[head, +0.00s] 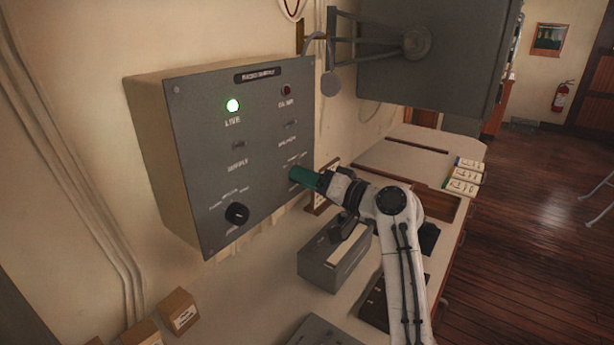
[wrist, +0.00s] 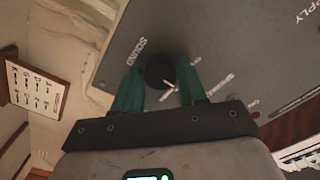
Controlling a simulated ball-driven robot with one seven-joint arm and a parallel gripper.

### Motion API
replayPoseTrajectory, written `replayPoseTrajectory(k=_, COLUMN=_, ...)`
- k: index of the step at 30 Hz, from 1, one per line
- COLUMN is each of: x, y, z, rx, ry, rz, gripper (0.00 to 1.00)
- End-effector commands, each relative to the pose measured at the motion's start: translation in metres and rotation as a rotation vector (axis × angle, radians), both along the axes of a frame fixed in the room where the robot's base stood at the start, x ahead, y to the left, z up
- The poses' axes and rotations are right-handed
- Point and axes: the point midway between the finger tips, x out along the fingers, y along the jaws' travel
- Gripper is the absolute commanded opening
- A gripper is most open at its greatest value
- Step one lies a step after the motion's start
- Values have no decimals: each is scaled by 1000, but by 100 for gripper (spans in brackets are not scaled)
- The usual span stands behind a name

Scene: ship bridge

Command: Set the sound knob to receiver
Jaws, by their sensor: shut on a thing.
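The sound knob (wrist: 158,71) is a black round knob on the grey panel, beside the word SOUND in the wrist view. It sits between the two green fingers of my gripper (wrist: 161,80), which are shut on it. A short white pointer mark shows on the knob, towards its lower right in that view. Small white position labels (wrist: 216,90) lie to its right, too blurred to read surely. In the head view my gripper (head: 302,178) reaches the lower right of the panel (head: 190,150) and hides the knob.
A second black knob (head: 237,213) is at the panel's lower left. A green lamp (head: 232,105) is lit; a dark red lamp (head: 286,90) is beside it. Below my arm, a grey box (head: 335,260) stands on the desk. Small cardboard boxes (head: 180,310) stand at the lower left.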

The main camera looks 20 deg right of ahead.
Motion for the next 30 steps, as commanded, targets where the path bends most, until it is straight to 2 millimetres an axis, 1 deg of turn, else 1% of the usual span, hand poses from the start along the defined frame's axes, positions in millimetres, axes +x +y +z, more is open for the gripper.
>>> replayPoseTrajectory(k=13, x=0, y=-1, z=0, rx=8, ry=4, rz=-3, gripper=11)
replayPoseTrajectory(k=14, x=0, y=-1, z=0, rx=8, ry=5, rz=-4, gripper=44)
replayPoseTrajectory(k=15, x=0, y=-1, z=0, rx=8, ry=5, rz=-4, gripper=48)
replayPoseTrajectory(k=21, x=0, y=-1, z=0, rx=7, ry=4, rz=-2, gripper=66)
replayPoseTrajectory(k=30, x=-2, y=-3, z=0, rx=7, ry=4, rz=-2, gripper=66)
